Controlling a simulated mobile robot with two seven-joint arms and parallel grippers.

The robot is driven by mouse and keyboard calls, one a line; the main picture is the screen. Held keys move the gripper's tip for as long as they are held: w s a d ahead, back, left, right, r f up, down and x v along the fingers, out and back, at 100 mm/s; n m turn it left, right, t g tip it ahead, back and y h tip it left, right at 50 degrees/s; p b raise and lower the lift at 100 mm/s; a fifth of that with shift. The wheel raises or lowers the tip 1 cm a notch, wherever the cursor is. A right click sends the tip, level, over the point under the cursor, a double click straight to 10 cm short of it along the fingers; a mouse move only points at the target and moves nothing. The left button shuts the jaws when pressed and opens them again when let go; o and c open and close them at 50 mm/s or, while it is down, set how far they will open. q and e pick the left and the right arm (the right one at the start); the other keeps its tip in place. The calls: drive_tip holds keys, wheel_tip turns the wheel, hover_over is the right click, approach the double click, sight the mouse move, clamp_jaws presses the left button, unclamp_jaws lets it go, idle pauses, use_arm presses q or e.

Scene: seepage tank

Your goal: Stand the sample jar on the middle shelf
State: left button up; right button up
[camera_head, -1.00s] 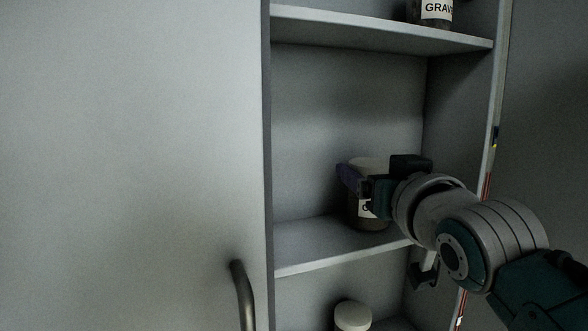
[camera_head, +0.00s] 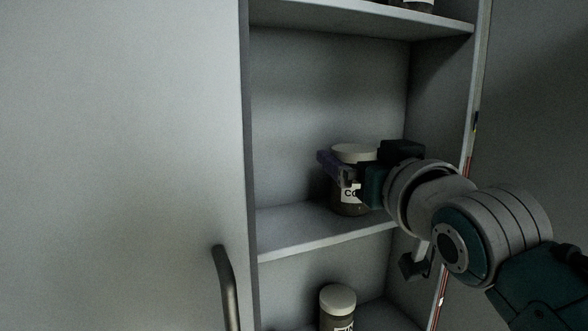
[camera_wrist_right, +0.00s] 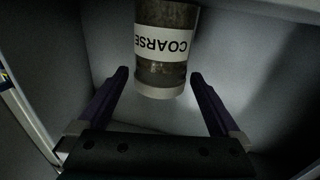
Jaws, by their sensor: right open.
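The sample jar (camera_head: 350,195), dark-filled with a white lid and a label starting "CO", stands upright on the middle shelf (camera_head: 325,236). In the right wrist view the jar (camera_wrist_right: 163,75) appears inverted, with its label reading "COARSE". My right gripper (camera_head: 338,170) reaches in from the right at the height of the jar's upper part and hides some of its right side. In the wrist view its two purple fingers (camera_wrist_right: 158,75) are spread, one on each side of the jar's lid end, with visible gaps. My left gripper is not in view.
Another white-lidded jar (camera_head: 338,303) stands on the shelf below. A jar base (camera_head: 412,4) shows on the upper shelf (camera_head: 365,20). A cabinet door (camera_head: 120,150) with a dark handle (camera_head: 226,285) covers the left. The middle shelf is clear left of the jar.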

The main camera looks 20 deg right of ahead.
drive_tip(key=s+a+b, duration=0.1)
drive_tip(key=s, duration=0.9)
drive_tip(key=s+a+f+n+g+y, duration=0.1)
drive_tip(key=s+a+f+g, duration=0.1)
drive_tip(key=s+f+g, duration=0.5)
drive_tip(key=s+a+f+n+g+y, duration=0.1)
drive_tip(key=s+a+f+n+g, duration=0.1)
drive_tip(key=s+f+g, duration=0.5)
drive_tip(key=s+f, duration=0.6)
drive_tip(key=s, duration=0.1)
drive_tip(key=shift+a+f+n+y, duration=0.2)
drive_tip(key=shift+a+n+y, duration=0.1)
drive_tip(key=shift+y, duration=0.1)
